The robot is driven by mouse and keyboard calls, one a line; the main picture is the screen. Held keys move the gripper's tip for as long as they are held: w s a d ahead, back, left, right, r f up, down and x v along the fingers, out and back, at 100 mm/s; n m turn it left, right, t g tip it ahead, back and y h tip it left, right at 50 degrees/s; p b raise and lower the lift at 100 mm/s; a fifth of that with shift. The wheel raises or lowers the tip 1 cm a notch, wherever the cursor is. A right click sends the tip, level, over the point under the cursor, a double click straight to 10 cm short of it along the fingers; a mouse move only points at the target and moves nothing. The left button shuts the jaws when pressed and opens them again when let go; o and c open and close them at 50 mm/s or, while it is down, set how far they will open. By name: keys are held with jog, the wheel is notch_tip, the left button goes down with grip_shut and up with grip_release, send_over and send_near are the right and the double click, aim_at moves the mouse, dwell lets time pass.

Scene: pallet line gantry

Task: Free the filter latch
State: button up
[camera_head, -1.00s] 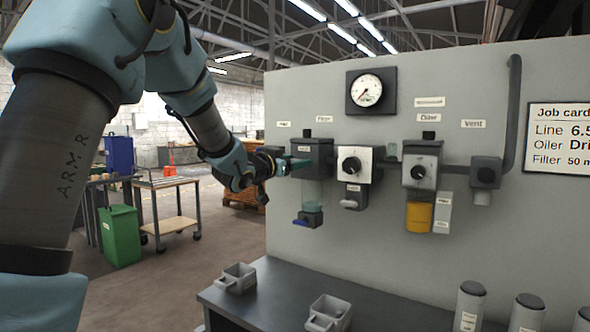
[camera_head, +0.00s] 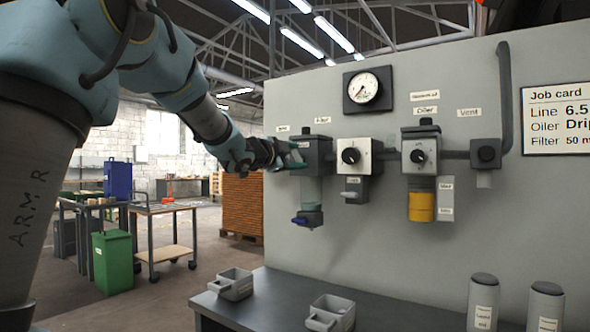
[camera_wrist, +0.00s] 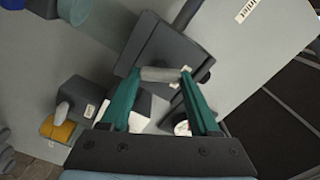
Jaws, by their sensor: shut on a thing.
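The filter unit (camera_head: 318,150) is a dark grey block on the wall panel, with a clear bowl (camera_head: 311,190) and a blue drain piece (camera_head: 300,220) below it. My gripper (camera_head: 291,155) reaches in from the left at the block's left side. In the wrist view my gripper (camera_wrist: 160,76) has its two teal fingers shut on a short light-grey bar (camera_wrist: 160,74) beside the dark block (camera_wrist: 158,45). The bar seems to be the filter latch. Whether it is engaged cannot be told.
To the right are a regulator with a black knob (camera_head: 350,156), the oiler (camera_head: 421,152) with a yellow bowl (camera_head: 421,206), and the vent block (camera_head: 485,153). A gauge (camera_head: 366,90) hangs above. The dark bench (camera_head: 275,310) below holds grey trays (camera_head: 231,284) and canisters.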

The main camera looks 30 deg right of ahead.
jog(key=m+b, duration=0.4)
jog(key=m, duration=0.1)
jog(key=shift+f, duration=0.15)
jog(key=shift+m, duration=0.3)
dwell(0.3)
jog(key=o, duration=1.4)
jog(key=shift+c, duration=0.2)
jog(key=b+v, duration=0.1)
jog(key=v, duration=0.9)
jog(key=shift+s+a, duration=0.2)
jog(key=shift+a, duration=0.15)
